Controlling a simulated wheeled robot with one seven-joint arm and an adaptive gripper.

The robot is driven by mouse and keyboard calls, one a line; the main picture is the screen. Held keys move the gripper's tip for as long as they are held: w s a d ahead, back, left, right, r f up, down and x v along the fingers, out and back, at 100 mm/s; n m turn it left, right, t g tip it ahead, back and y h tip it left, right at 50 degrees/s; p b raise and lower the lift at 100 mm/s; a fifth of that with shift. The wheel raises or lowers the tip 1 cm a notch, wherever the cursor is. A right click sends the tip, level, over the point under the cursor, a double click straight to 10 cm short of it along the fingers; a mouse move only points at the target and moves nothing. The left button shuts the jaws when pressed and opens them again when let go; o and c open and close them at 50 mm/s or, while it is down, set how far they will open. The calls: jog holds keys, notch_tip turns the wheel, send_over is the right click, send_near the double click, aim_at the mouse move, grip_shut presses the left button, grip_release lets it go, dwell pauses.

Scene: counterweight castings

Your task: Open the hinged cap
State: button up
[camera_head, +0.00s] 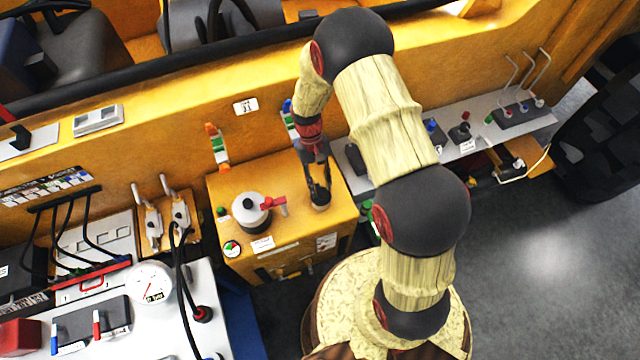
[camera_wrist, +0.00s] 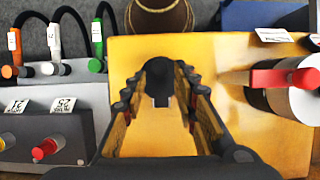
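A small black cap (camera_head: 320,198) sits on top of the yellow box, near its right side. In the wrist view the black cap (camera_wrist: 160,72) shows between my fingers, rounded at the far end and with a notch at the near end. It looks closed down, but its hinge is not clear. My gripper (camera_head: 319,186) points down at the cap from above. In the wrist view my gripper (camera_wrist: 157,88) has its fingers apart, one on each side of the cap. I cannot tell whether either finger touches it.
The yellow box (camera_head: 285,235) also carries a white cylinder (camera_head: 250,210) with a red handle, left of my gripper. A grey panel with levers (camera_head: 518,112) lies to the right. A white console with a gauge (camera_head: 150,282) stands at lower left. Open floor (camera_head: 530,240) lies at right.

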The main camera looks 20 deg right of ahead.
aim_at(318, 189)
jog(key=shift+o, duration=0.7)
jog(key=v, duration=1.2)
jog(key=s+r+t+b, duration=0.2)
jog(key=s+t+b, duration=0.3)
jog(key=s+b, duration=0.5)
jog(key=s+r+t+b, duration=0.3)
jog(key=s+t+b, duration=0.2)
jog(key=s+b, duration=0.5)
jog(key=b, duration=0.4)
jog(key=shift+s+d+r, duration=0.25)
jog(key=shift+s+r, duration=0.05)
jog(key=shift+r, duration=0.05)
